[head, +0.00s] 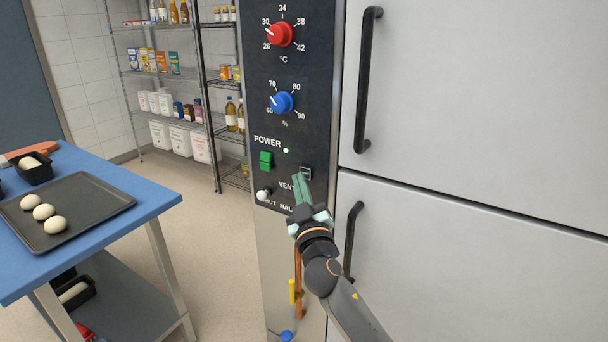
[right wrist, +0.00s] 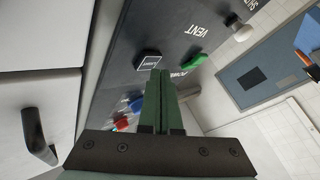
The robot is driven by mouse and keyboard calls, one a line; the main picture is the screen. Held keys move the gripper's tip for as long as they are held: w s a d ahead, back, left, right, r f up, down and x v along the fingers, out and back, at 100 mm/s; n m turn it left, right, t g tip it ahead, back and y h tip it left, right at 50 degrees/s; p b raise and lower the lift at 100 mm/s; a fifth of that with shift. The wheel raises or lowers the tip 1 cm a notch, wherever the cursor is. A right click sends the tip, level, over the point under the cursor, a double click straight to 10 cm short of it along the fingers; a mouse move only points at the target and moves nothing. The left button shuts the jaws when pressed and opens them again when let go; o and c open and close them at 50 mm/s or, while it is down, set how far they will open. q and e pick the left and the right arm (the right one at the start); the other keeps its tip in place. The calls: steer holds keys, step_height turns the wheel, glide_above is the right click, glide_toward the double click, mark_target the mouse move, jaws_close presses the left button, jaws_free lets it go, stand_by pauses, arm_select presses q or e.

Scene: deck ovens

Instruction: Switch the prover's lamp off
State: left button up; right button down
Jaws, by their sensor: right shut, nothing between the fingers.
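The prover's dark control panel (head: 262,130) fills the middle of the head view. A small black switch with a pale square mark (head: 306,172) sits at its lower right; its label cannot be read here. It also shows in the right wrist view (right wrist: 148,61), just beyond the fingertips. My right gripper (head: 299,178) is shut and empty, its green fingers pointing up at the panel beside this switch. I cannot tell whether they touch it. The lamp itself cannot be made out. My left gripper is not in view.
Black door handles (head: 367,80) stand out at right. A blue table (head: 150,190) stands left.

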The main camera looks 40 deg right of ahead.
steer(key=s+a, duration=0.2)
steer(key=a, duration=0.3)
steer(key=shift+s+a+b, duration=0.2)
steer(key=shift+a+b, duration=0.05)
steer(key=shift+b, duration=0.2)
steer(key=shift+w, duration=0.1)
stand_by(2.3)
